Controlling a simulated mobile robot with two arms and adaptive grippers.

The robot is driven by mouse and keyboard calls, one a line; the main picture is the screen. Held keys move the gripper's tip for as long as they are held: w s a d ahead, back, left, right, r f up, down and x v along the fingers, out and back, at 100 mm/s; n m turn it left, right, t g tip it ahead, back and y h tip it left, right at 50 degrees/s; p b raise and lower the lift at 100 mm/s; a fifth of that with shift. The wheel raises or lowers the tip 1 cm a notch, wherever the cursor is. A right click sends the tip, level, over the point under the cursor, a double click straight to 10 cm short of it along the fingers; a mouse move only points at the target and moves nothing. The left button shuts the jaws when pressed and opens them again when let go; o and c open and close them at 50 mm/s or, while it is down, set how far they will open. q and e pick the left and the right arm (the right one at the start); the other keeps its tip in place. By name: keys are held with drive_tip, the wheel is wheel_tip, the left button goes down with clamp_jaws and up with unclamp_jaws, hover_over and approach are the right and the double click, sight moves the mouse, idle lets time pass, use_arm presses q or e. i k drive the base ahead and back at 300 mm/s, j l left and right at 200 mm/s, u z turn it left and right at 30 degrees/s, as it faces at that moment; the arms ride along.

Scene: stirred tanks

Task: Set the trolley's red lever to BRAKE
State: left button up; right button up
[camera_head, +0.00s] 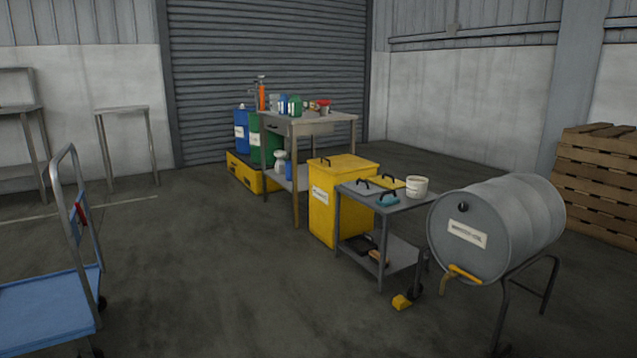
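A blue platform trolley (45,308) stands at the left edge of the view, with its left part cut off. Its grey tubular push handle (55,172) rises above the deck. A small red part, seemingly the red lever (81,213), sits on the handle side beside a bluish panel. It is too small to tell which way the lever points, and no BRAKE marking is readable. Neither of my grippers is in view.
A grey drum (505,225) lies on a stand at the right. A grey cart (398,205), a yellow bin (325,212) and a workbench (338,118) stand mid-view. Pallets (600,185) are stacked far right. The floor (215,270) right of the trolley is clear.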

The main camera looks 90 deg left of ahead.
sight(77, 205)
drive_tip(key=u, duration=4.1)
